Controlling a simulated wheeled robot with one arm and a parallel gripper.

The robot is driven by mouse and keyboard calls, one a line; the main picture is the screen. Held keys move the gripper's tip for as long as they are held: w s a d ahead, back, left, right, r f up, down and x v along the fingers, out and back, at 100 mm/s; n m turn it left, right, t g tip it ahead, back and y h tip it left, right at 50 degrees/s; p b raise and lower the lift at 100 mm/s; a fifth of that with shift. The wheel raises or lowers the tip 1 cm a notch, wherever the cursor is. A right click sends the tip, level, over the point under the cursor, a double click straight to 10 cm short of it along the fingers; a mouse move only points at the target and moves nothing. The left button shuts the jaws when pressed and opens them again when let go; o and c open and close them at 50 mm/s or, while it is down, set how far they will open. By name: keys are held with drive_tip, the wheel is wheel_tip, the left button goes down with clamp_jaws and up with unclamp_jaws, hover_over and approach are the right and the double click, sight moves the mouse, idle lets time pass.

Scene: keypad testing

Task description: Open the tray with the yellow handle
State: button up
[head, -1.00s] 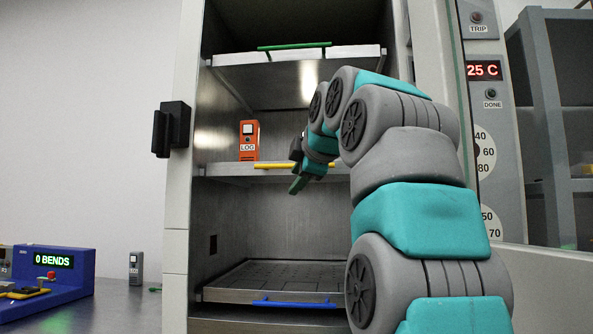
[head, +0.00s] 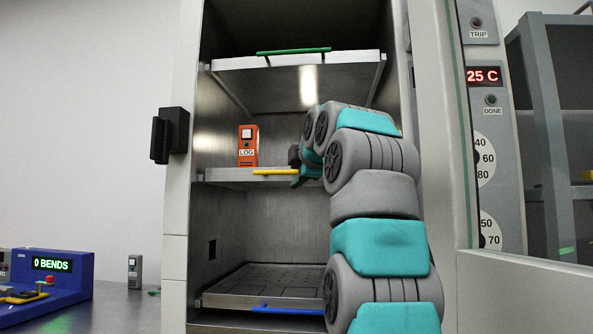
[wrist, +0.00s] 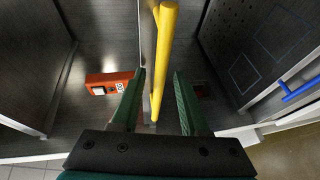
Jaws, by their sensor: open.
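The yellow handle (head: 276,172) is a bar on the front edge of the middle tray (head: 228,174) inside the open cabinet. In the wrist view the yellow handle (wrist: 162,60) runs lengthwise between the two green fingers of my gripper (wrist: 159,78). The fingers are open, one on each side of the bar, with a gap visible to each. In the head view my gripper (head: 301,176) is at the right end of the handle, whose right end it partly hides.
An orange LOG box (head: 248,146) stands on the middle tray, left of my gripper. A tray with a green handle (head: 293,51) is above, and one with a blue handle (head: 287,309) below. The open cabinet door (head: 432,140) is at right.

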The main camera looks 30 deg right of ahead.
drive_tip(key=shift+c, duration=0.2)
clamp_jaws()
idle(1.3)
